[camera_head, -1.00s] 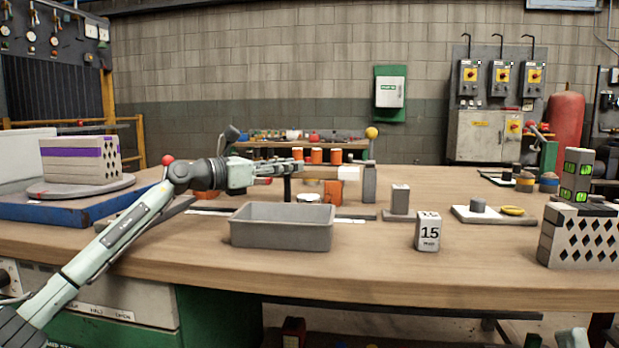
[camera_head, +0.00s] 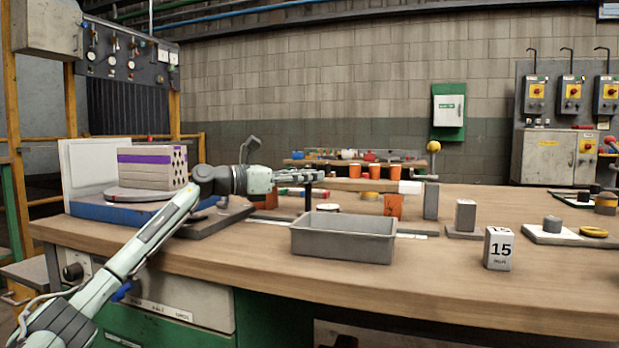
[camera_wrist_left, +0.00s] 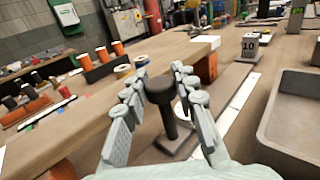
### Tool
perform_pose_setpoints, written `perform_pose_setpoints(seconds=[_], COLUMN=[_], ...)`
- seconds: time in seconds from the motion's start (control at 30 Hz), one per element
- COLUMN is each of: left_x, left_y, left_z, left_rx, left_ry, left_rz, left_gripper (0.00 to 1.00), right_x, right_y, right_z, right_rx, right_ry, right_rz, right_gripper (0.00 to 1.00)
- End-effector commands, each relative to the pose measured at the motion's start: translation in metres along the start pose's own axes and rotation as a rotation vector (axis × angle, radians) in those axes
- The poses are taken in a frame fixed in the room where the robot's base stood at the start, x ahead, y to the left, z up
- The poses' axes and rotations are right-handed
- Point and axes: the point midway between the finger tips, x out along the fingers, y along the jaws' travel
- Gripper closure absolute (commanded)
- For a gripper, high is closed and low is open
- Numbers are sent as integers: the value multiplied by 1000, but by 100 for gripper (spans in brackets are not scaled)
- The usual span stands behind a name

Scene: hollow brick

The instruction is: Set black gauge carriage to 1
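The black gauge carriage shows in the left wrist view as a dark upright post with a round knob (camera_wrist_left: 161,92) on a flat dark foot. It stands beside a white scale strip (camera_wrist_left: 242,100). In the head view its thin black post (camera_head: 308,199) shows below my left fingers. My left gripper (camera_head: 318,175), also in the left wrist view (camera_wrist_left: 160,72), is open with one finger on each side of the post. A narrow gap seems to show; I cannot tell whether either finger touches. The scale's numbers are not readable. My right gripper is not in view.
A grey tray (camera_head: 343,238) stands right in front of the gauge. A white "15" block (camera_head: 498,248) is farther right. A turntable with a brick (camera_head: 150,168) is at left.

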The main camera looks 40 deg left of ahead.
Motion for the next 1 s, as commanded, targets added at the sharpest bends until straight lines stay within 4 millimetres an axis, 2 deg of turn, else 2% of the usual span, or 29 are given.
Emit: perform_pose_setpoints(seconds=[0.03,0.17,0.53,1.0], left_x=[0,0,-6,-79], left_y=[0,0,1,0], left_z=[0,0,0,-3], left_rx=[0,0,0,-1], left_ry=[1,0,0,5], left_rz=[-1,0,2,2], left_gripper=[65,51,51,51], right_x=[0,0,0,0], right_y=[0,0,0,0], right_z=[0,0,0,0], right_rx=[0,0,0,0], right_ry=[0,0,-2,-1], right_rz=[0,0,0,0], right_gripper=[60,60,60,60])
